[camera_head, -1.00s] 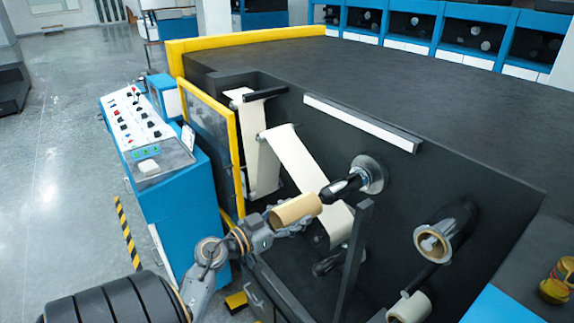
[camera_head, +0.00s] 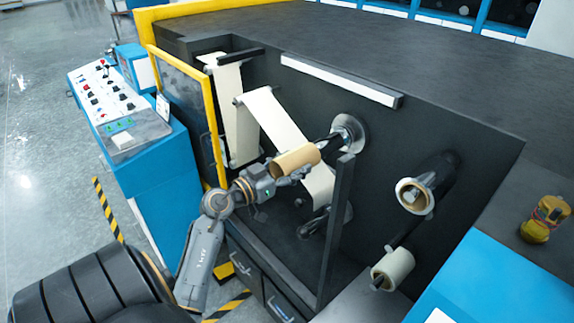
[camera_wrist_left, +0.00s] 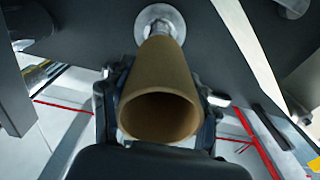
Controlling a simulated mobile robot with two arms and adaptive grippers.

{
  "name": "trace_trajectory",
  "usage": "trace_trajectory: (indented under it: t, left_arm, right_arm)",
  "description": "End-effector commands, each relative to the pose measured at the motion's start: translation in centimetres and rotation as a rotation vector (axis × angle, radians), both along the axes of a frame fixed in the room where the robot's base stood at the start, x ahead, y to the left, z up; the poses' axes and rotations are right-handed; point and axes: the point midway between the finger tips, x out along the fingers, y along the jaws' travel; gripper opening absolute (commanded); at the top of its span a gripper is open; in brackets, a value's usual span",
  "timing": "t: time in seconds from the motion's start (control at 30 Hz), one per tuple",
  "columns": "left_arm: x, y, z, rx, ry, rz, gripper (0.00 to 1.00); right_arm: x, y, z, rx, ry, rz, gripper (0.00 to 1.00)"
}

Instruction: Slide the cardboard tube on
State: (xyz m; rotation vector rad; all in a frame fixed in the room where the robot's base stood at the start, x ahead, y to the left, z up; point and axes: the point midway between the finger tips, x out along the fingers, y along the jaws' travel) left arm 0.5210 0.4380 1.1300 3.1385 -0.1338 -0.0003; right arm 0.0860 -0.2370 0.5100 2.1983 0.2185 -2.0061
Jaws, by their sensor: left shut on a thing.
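A brown cardboard tube (camera_head: 296,160) is held in my left gripper (camera_head: 290,176), whose fingers are shut around it. The tube's far end is at the front end of a dark spindle (camera_head: 330,145) that sticks out from a round metal flange (camera_head: 350,131) on the machine's side wall. In the left wrist view the tube (camera_wrist_left: 160,90) points its open near end at the camera, and the flange (camera_wrist_left: 158,18) shows beyond its far end. Whether the spindle tip is inside the tube is hidden. My right gripper does not show.
A cream web (camera_head: 275,118) runs down behind the tube. A dark upright post (camera_head: 337,225) stands just right of the gripper. Other rolls (camera_head: 411,193) are mounted to the right. A blue control console (camera_head: 140,150) stands left, beside a yellow-framed door (camera_head: 185,105).

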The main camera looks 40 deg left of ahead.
Motion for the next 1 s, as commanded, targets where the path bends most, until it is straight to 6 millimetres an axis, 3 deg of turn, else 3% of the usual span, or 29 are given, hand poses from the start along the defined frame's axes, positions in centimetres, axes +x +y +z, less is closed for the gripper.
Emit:
trace_trajectory:
  t: [1.0]
  left_arm:
    - [6.1, -0.5, 0.1, -0.001, 0.000, 0.000, 0.28]
  right_arm:
    - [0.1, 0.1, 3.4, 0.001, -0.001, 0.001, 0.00]
